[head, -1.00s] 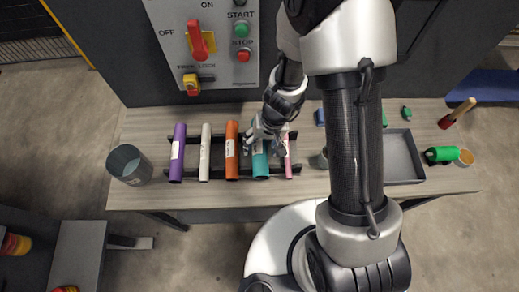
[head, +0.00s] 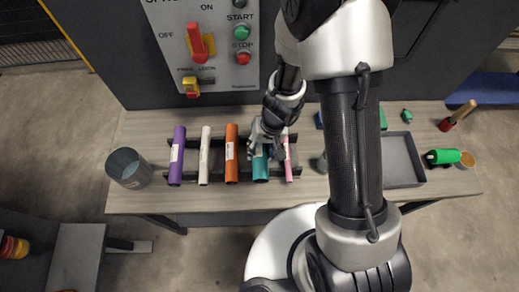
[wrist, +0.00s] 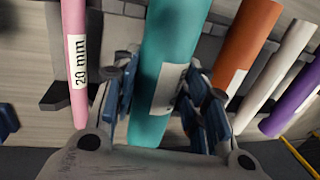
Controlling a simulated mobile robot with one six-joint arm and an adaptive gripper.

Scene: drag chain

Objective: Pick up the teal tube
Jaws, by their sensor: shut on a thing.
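The teal tube (head: 261,168) lies on a dark rack (head: 215,173) on the bench, between the orange tube and the pink tube. It also shows in the wrist view (wrist: 172,60), with a white label facing the right finger. My gripper (head: 266,146) is over the far part of the teal tube and hides some of it. In the wrist view my gripper (wrist: 160,100) has one blue-padded finger on each side of the teal tube, closed on it. I cannot tell whether the tube is clear of the rack.
The orange tube (head: 231,153), white tube (head: 204,156) and purple tube (head: 177,155) lie left of the teal one; the pink tube (head: 287,160), labelled 20 mm, is close on its right. A grey cup (head: 129,168) stands at the left, a grey tray (head: 402,160) at the right. A switch panel rises behind.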

